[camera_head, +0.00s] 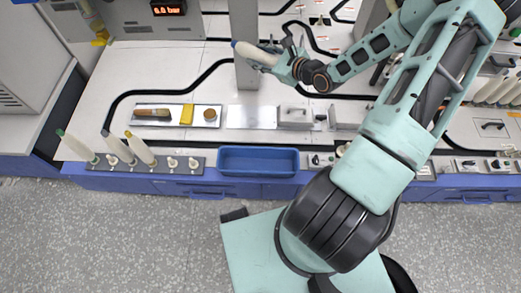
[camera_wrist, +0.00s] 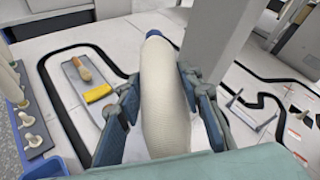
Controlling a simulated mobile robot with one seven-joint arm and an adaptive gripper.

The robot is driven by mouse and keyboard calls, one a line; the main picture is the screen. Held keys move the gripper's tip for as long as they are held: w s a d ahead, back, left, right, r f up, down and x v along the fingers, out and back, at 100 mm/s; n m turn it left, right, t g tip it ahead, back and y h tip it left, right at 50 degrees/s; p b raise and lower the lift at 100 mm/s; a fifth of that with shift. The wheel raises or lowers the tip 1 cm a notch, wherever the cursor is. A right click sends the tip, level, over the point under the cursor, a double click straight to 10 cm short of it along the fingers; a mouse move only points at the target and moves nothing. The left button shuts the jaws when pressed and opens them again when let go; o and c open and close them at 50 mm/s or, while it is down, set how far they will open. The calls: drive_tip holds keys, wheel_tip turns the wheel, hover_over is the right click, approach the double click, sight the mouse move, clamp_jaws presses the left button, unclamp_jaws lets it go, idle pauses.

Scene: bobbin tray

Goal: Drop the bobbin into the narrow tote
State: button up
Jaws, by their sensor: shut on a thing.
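The bobbin (camera_head: 254,53) is a cream-white spool with a blue tip. My gripper (camera_head: 285,64) is shut on it, and it lies nearly level above the back of the worktop, in front of a grey post. In the wrist view the bobbin (camera_wrist: 167,100) runs between the two fingers of my gripper (camera_wrist: 162,92), blue tip pointing away. The narrow tote (camera_head: 258,175) is a long blue open bin at the worktop's front edge, well below and apart from the bobbin. It looks empty. A corner of the tote (camera_wrist: 45,171) shows at bottom left in the wrist view.
The grey post (camera_head: 247,75) stands very close to the bobbin. A peg rack (camera_head: 180,170) with several upright bobbins is left of the tote. A tray (camera_head: 150,121) with a brush, a yellow block and a round item lies behind. Small fixtures stand to the right.

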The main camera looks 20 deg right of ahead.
drive_tip(key=s+a+f+n+g+y+b, duration=0.2)
drive_tip(key=s+a+f+n, duration=0.1)
drive_tip(key=s+f, duration=0.6)
drive_tip(key=s+a+f+n+g+y+b, duration=0.2)
drive_tip(key=s+a+f+n+y+b, duration=0.1)
drive_tip(key=s+f, duration=0.7)
wheel_tip(320, 180, down, 4)
drive_tip(key=shift+s+a+r+g, duration=0.15)
drive_tip(key=shift+a+g, duration=0.1)
drive_tip(key=shift+g, duration=0.15)
drive_tip(key=o, duration=1.3)
drive_tip(key=v, duration=1.2)
